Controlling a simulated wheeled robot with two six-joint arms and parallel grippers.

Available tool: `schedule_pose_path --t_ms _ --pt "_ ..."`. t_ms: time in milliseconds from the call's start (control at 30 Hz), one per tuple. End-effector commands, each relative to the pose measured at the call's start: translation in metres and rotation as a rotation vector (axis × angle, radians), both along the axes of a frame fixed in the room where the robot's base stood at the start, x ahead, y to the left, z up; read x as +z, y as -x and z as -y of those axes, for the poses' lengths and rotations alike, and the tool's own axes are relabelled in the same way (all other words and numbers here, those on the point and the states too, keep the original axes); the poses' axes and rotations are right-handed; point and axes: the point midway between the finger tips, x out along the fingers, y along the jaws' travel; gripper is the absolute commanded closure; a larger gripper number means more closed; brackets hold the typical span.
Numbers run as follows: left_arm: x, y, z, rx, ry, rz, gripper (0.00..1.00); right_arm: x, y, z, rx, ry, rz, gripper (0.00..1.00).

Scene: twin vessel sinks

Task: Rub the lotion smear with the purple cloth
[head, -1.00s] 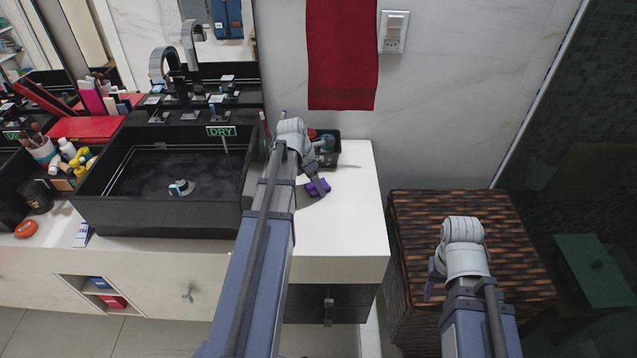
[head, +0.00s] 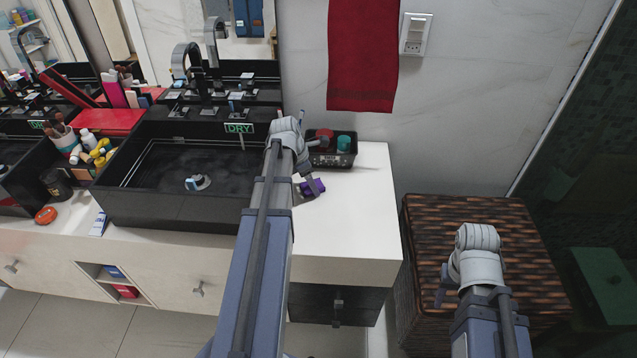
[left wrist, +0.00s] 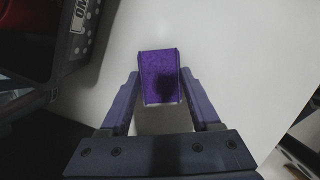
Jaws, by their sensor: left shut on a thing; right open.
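The purple cloth (head: 317,186) is a small folded block at the white counter top, right of the black sink. It also shows in the left wrist view (left wrist: 158,72), with a dark patch on its face. My left gripper (head: 310,189) is shut on it, with a finger on either side in the left wrist view. I cannot tell whether the cloth touches the counter. I cannot make out the lotion smear; a greyish patch between the fingers may be smear or shadow. My right gripper (head: 443,288) is open and empty above the brown woven hamper.
A black basket (head: 335,160) with a red and a teal item stands just behind the cloth. The black sink (head: 175,212) with a "DRY" sign (head: 239,128) is to the left. The counter's front right (head: 350,235) is clear. The hamper (head: 420,215) stands right.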

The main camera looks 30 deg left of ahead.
Motion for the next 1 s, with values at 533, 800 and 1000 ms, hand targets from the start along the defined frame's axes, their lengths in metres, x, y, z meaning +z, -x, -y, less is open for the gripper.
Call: schedule_pose_path --t_ms 533,800,1000 --pt "0.009 0.003 -0.006 0.000 0.001 0.001 0.81 0.009 0.000 0.000 0.000 0.000 0.000 0.50" --pt "0.035 0.003 -0.005 0.000 0.001 0.002 0.81 0.035 0.000 0.000 0.000 0.000 0.000 0.50" --pt "0.054 0.003 -0.005 0.000 0.001 0.002 0.81 0.054 0.000 0.000 0.000 0.000 0.000 0.50"
